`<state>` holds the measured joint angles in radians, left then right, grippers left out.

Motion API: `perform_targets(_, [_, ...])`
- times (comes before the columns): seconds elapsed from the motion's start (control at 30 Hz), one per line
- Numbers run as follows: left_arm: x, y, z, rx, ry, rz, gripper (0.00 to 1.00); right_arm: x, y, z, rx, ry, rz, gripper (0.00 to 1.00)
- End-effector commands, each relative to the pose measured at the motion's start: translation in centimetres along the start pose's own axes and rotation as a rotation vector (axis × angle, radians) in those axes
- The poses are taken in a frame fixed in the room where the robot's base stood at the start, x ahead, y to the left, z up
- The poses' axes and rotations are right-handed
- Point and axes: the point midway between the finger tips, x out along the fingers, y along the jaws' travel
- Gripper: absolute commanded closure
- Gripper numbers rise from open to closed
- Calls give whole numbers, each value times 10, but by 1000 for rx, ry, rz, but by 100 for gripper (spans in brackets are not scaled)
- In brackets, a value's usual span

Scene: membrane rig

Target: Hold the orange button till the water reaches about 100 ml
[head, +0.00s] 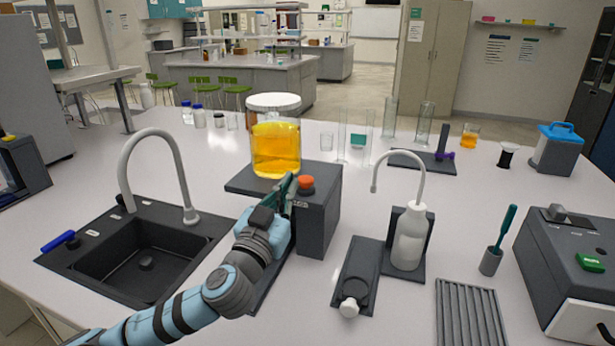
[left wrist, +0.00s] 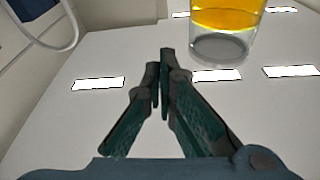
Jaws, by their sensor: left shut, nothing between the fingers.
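The orange button (head: 306,183) sits on top of a dark grey box (head: 319,220) near the middle of the head view. A glass vessel (head: 275,148) with yellow-orange liquid and a broad white lid stands on the rig's dark platform behind it. The vessel's lower part also shows in the left wrist view (left wrist: 222,28). My left gripper (head: 291,181) is shut and empty, with its fingertips just left of the button. I cannot tell whether they touch it. The shut fingers show in the left wrist view (left wrist: 160,65), where no button is visible. No volume marking is readable.
A black sink (head: 130,262) with a grey tap is at the left. A white wash bottle (head: 410,240) on a dark stand and a low dark device (head: 357,275) are right of the box. Clear glass cylinders (head: 342,142) stand behind. The front right holds a ribbed tray (head: 468,312).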

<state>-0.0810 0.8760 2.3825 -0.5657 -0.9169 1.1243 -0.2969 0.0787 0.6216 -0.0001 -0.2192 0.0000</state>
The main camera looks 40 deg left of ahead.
Motion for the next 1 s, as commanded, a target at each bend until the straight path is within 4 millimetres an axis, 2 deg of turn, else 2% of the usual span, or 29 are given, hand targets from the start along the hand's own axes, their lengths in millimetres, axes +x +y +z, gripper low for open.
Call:
perform_targets(0.13, [6, -1, 0, -2, -3, -3, 100, -3, 0, 13, -1, -22, 0, 60])
perform_targets(0.27, [23, -1, 0, -4, -3, -5, 100, -6, 1, 11, -1, -20, 1, 60])
perform_targets(0.43, [60, -1, -1, -6, -4, -6, 100, -15, 2, -1, -1, -1, 2, 60])
perform_targets(0.63, [103, -1, -2, -6, -4, -4, 100, -26, 3, -2, -1, -1, 2, 60])
perform_targets(0.7, [96, 0, 17, 0, -8, -1, 100, -18, 3, 1, -1, -4, 2, 60])
perform_targets(0.8, [91, 0, 31, 1, -6, 0, 100, -14, 2, 2, -1, -6, 2, 60])
perform_targets(1.0, [87, 0, 40, 0, -6, 0, 100, -12, 2, 3, -1, -7, 2, 60])
